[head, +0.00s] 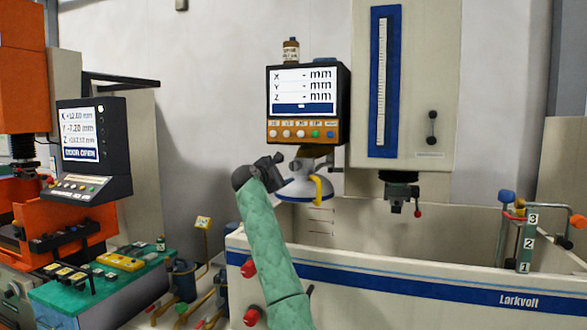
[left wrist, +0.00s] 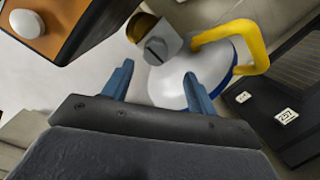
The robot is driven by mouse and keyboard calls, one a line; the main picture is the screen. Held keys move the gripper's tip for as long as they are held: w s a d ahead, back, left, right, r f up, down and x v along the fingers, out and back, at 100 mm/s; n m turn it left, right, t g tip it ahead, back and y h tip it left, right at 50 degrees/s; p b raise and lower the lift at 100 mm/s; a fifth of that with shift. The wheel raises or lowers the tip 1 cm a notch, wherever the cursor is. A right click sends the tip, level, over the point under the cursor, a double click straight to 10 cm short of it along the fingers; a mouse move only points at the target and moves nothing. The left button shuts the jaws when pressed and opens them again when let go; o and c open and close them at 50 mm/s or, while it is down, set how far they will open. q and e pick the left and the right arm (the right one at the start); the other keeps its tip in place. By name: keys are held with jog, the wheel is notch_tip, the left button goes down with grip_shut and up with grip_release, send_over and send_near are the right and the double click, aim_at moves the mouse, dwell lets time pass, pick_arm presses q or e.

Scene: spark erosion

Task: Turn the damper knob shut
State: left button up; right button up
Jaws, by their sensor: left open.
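A white extraction hood with a blue rim (head: 303,190) and a yellow handle (head: 318,190) hangs below the display box. In the left wrist view the hood (left wrist: 215,65) and its yellow handle (left wrist: 235,35) fill the upper right. A grey knob with a dark slot (left wrist: 155,50) sits at the hood's neck. My left gripper (left wrist: 157,80) is open, its two blue fingers pointing toward the knob, which shows just beyond the gap between them. In the head view my left gripper (head: 275,160) is beside the hood's left side. My right gripper is not in view.
An orange-fronted display box (head: 307,105) with buttons is just above the hood; its corner shows close by in the left wrist view (left wrist: 70,25). A spindle head (head: 400,190) hangs to the right over a white tank (head: 420,285). Another display (head: 93,150) stands left.

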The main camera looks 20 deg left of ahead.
aim_at(292, 167)
pick_arm(q)
jog(key=shift+w+r+n+p, duration=0.3)
jog(key=shift+w+n+p, duration=0.2)
jog(key=shift+n, duration=0.7)
jog(key=shift+p+x, duration=0.65)
jog(key=shift+x, duration=0.3)
jog(key=p+x, duration=0.2)
jog(key=x, duration=0.1)
jog(key=shift+w+a+r, duration=0.1)
jog(key=shift+w, duration=0.1)
jog(key=shift+w+d+f, duration=0.2)
jog(key=shift+w, duration=0.5)
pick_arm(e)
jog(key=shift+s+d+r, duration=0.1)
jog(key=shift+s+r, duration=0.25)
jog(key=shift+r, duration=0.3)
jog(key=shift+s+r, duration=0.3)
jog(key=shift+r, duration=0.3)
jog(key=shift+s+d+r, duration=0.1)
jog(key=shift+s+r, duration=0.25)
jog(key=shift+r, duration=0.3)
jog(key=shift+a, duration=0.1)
pick_arm(q)
jog(key=c, duration=1)
